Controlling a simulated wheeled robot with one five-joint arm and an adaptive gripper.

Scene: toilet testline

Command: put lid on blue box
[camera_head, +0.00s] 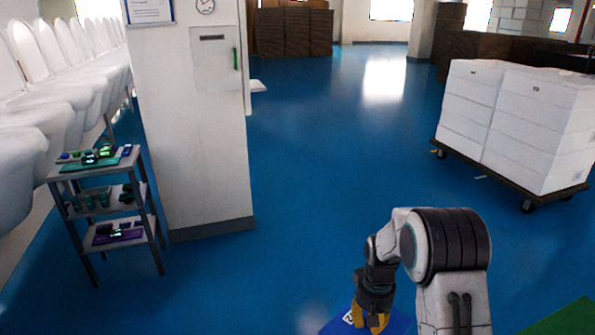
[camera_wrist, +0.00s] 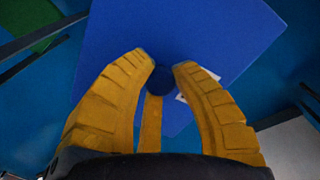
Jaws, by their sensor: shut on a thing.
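A flat blue lid (camera_wrist: 205,35) with a small dark blue knob (camera_wrist: 161,82) fills the middle of the wrist view. My gripper (camera_wrist: 163,70) has its yellow fingers closed around this knob. A white label shows partly behind the right finger. In the head view my gripper (camera_head: 374,322) points down at the bottom edge, over the blue lid (camera_head: 399,322), which is cut off by the frame. I cannot make out the blue box apart from the lid, nor tell whether anything lies beneath the lid.
A green surface (camera_head: 572,322) lies at the bottom right. A small shelf cart (camera_head: 100,200) with several coloured items stands at the left, beside a white pillar (camera_head: 200,130) and a row of toilets. A trolley (camera_head: 500,178) with white boxes stands at the right. The blue floor between is clear.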

